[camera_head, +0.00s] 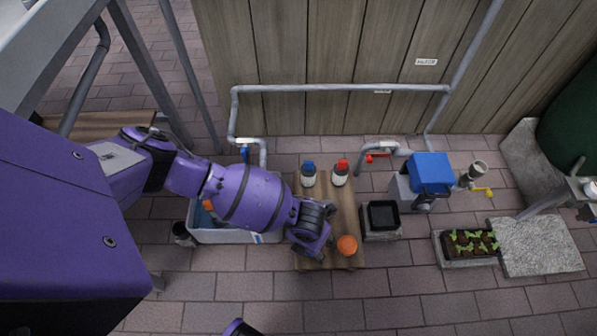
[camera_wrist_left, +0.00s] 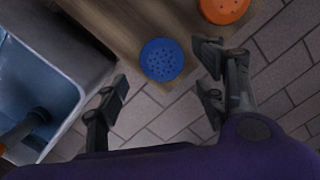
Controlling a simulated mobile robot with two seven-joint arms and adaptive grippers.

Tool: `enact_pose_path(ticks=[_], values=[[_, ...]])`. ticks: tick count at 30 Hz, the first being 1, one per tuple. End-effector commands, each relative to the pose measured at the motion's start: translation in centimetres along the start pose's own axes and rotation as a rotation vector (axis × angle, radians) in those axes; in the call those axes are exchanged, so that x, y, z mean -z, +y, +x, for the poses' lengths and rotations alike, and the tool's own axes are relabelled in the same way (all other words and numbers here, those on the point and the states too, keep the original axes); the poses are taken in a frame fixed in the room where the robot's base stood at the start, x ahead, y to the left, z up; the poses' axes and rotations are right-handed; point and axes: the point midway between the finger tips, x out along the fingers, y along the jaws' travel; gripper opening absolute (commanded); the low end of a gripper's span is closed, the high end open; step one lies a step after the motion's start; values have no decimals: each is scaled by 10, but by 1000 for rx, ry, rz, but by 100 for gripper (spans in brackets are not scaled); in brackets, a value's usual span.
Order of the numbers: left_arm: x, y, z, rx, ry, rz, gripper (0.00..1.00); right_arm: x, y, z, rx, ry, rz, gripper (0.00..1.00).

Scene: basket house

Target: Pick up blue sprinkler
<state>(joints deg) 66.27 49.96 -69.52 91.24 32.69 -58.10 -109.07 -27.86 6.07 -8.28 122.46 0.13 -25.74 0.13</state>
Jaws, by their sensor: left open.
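The blue sprinkler (camera_wrist_left: 162,60), a round blue head dotted with small holes, shows in the left wrist view at the near edge of a wooden board (camera_wrist_left: 125,28). My left gripper (camera_wrist_left: 163,84) is open, with one finger on either side of the sprinkler's line and a gap to each. It holds nothing. In the head view my left gripper (camera_head: 314,247) hangs over the near end of the board (camera_head: 345,212) and hides the blue sprinkler. My right gripper is not in view.
An orange sprinkler (camera_head: 347,245) lies on the board close to my left gripper. Bottles with blue (camera_head: 308,173) and red (camera_head: 341,173) tops stand at its far end. A white-blue basin (camera_head: 235,237) is left of the board; a black-topped block (camera_head: 381,217) is right.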

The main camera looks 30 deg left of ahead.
Motion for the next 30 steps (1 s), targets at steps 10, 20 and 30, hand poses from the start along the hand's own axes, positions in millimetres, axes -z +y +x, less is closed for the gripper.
enact_pose_path(ticks=[10, 20, 30], values=[[-1, 0, 44, 3, 1, -3, 64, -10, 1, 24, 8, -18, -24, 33], [-2, 1, 61, 3, -1, -3, 64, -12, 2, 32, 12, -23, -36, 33], [-2, 0, 61, 3, -2, -3, 27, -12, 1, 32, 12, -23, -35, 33]])
